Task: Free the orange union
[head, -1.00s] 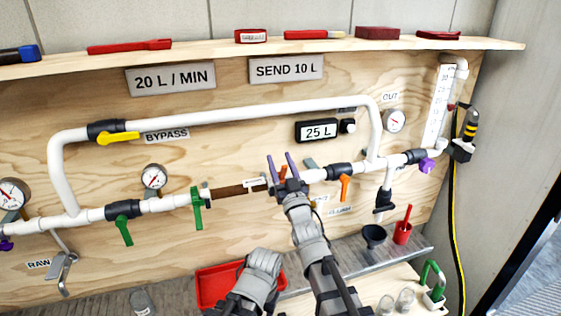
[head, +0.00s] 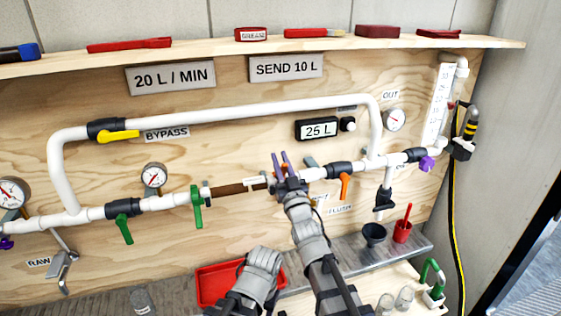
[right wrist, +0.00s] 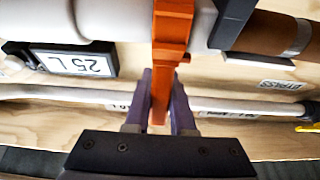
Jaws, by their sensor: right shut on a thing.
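My right gripper (head: 280,160) is at the pipe joint just right of the brown filter (head: 238,189). In the right wrist view its purple fingers (right wrist: 159,105) are shut on the handle of the orange union (right wrist: 172,40), which rings the pipe between a white part and a dark fitting. In the head view the gripper hides the orange union. The brown filter also shows at the upper right of the wrist view (right wrist: 292,32). A green union (head: 197,207) with its handle hanging down is at the filter's left end. My left gripper is not in view.
An orange-handled valve (head: 345,187) hangs close to the right of my gripper. The white bypass pipe (head: 240,114) runs above, with a 25 L display (head: 318,130) below it. A red tray (head: 215,287) is below on the bench.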

